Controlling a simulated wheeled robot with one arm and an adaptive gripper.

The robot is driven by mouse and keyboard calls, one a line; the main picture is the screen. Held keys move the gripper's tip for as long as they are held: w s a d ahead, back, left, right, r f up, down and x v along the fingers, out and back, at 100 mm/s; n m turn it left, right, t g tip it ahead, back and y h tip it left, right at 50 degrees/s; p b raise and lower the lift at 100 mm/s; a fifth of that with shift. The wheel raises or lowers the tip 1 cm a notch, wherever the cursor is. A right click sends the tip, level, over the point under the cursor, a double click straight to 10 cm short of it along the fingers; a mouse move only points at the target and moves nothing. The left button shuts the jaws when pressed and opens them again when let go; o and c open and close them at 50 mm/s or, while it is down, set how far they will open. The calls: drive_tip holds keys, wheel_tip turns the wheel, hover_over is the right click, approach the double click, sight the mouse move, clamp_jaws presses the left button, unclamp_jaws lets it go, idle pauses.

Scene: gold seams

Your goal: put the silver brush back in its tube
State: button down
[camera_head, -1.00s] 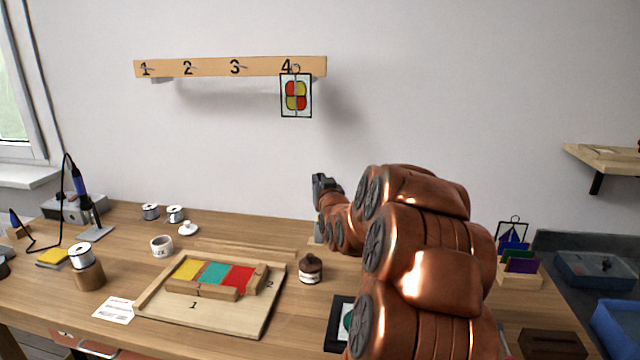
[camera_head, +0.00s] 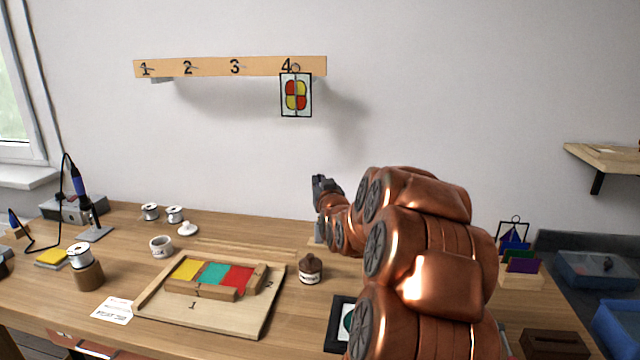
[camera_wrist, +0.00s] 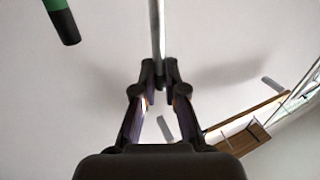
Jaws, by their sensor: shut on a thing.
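My gripper (camera_wrist: 160,75) is shut on a thin silver rod, which I take to be the silver brush (camera_wrist: 157,35); the rod runs up out of the top of the wrist view. Its ends are not clear. In the head view my gripper (camera_head: 322,186) is small and dark, raised above the back of the bench before the white wall. The brush cannot be made out there. A grey upright piece (camera_head: 319,230) stands on the bench below the gripper, partly behind my arm; I cannot tell whether it is the tube.
A green rod with a black end (camera_wrist: 62,22) shows at the wrist view's upper left. A numbered rail (camera_head: 230,67) with a hanging glass panel (camera_head: 296,95) is on the wall. A brown jar (camera_head: 311,270) and a wooden board with coloured glass (camera_head: 245,318) lie left of my arm.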

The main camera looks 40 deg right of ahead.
drive_tip(key=shift+f+b, duration=1)
drive_tip(key=shift+b, duration=0.35)
idle(1.1)
drive_tip(key=shift+b, duration=0.35)
idle(0.6)
drive_tip(key=shift+f+b, duration=2.15)
drive_tip(key=shift+f, duration=0.2)
idle(2.1)
